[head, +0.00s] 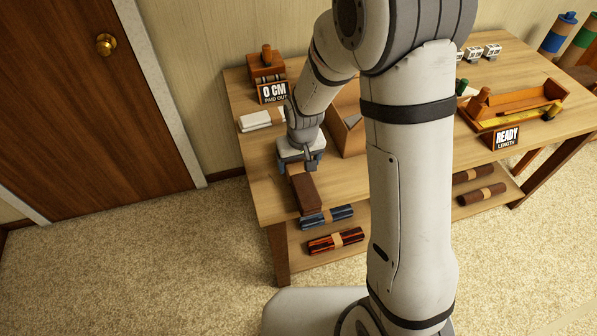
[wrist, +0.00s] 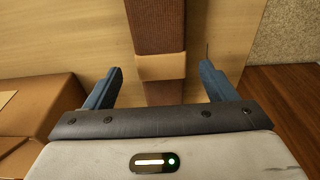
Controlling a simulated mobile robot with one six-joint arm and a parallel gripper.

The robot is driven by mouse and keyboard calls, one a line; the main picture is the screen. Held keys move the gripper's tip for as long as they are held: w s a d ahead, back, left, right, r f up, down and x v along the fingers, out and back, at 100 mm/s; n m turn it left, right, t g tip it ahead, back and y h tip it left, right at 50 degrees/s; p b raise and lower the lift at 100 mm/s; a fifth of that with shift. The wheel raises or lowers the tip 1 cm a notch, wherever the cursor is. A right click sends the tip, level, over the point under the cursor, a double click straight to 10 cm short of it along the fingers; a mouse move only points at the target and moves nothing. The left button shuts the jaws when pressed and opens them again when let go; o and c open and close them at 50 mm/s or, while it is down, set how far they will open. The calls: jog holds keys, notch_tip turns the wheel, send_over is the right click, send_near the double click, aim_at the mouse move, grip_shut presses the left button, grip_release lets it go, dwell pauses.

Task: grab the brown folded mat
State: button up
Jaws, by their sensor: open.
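The brown folded mat (head: 306,193) lies on the wooden table top near its left front edge. In the wrist view the mat (wrist: 157,30) runs up from between the fingers and has a tan band (wrist: 160,67) around it. My gripper (head: 301,160) is above the mat's far end in the head view. In the wrist view my gripper (wrist: 160,82) is open, with one blue finger on each side of the mat and a visible gap to each. I cannot tell how far the fingertips are above the table.
A white folded item (head: 255,121) and a "0 CM" sign box (head: 272,93) stand behind. A brown open box (head: 347,128) is right of my gripper. Rolled mats (head: 335,241) lie on the lower shelf. A "READY" sign (head: 506,137) is further right.

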aim_at(298, 168)
jog(key=shift+w+a+f, duration=0.1)
jog(key=shift+w+f, duration=0.15)
jog(key=shift+f, duration=1.05)
jog(key=shift+w+a+f, duration=0.1)
jog(key=shift+w+f, duration=0.1)
jog(key=shift+f, duration=1.05)
jog(key=shift+c, duration=0.5)
jog(key=c, duration=1.2)
